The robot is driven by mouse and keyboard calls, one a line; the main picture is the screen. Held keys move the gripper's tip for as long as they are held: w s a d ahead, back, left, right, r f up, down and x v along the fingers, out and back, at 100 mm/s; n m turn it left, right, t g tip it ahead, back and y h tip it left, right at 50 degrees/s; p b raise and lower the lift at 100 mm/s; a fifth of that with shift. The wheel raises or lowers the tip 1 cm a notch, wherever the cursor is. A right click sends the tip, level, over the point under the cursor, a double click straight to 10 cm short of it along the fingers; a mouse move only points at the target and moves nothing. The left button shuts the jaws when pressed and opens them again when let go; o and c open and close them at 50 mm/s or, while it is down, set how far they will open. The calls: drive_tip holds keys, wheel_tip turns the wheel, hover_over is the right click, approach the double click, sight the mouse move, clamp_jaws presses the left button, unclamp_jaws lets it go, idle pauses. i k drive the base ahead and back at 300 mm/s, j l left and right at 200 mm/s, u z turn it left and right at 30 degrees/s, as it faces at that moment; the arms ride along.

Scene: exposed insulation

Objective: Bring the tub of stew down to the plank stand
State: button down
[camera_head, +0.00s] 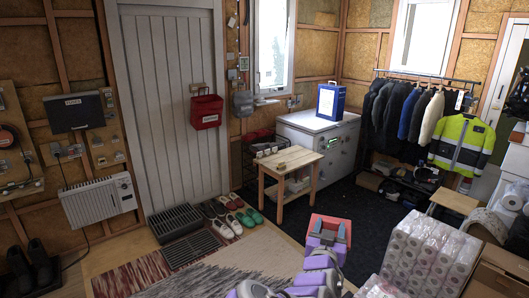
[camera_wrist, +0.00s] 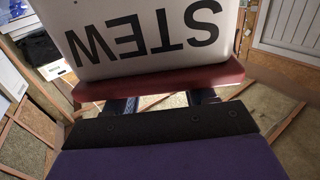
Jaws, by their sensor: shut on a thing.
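The tub of stew (camera_wrist: 145,30) fills the upper middle of the wrist view. It is white with a dark red rim or lid (camera_wrist: 160,80), and its STEW lettering appears upside down in that view. My gripper (camera_wrist: 160,102) is shut on it at the red edge. In the head view my gripper (camera_head: 326,242) is low in the middle, with the red part of the tub (camera_head: 330,224) showing; the rest of the tub is hidden. A low wooden plank stand (camera_head: 289,162) is beyond and slightly left of it, with small items on its top and lower shelf.
A white cabinet (camera_head: 318,142) with a blue box (camera_head: 330,101) stands behind the plank stand. Shoes (camera_head: 233,216) lie by the door at left. Wrapped paper rolls (camera_head: 430,250) stack at right. Dark carpet lies clear around the stand's right side.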

sight(289, 160)
drive_tip(key=i+j+u, duration=0.45)
drive_tip(key=i+u, duration=0.3)
drive_tip(key=i+j+u, duration=0.1)
drive_tip(key=i+u, duration=0.25)
drive_tip(key=i+z, duration=0.35)
drive_tip(key=i, duration=0.35)
drive_tip(key=i+j+z, duration=0.2)
drive_tip(key=i+z, duration=0.15)
drive_tip(key=i, duration=0.4)
drive_tip(key=i+l+z, duration=0.15)
drive_tip(key=i+z, duration=0.2)
drive_tip(key=i, duration=0.25)
drive_tip(key=i+z, duration=0.4)
drive_tip(key=i, duration=0.15)
drive_tip(key=i+j+z, duration=0.2)
drive_tip(key=i+z, duration=0.15)
drive_tip(key=i, duration=0.25)
drive_tip(key=i+l+u, duration=0.1)
drive_tip(key=i+u, duration=0.2)
drive_tip(key=i, duration=0.25)
drive_tip(key=i+l+u, duration=0.25)
drive_tip(key=i, duration=0.3)
drive_tip(key=i+l+u, duration=0.3)
drive_tip(key=i, duration=0.2)
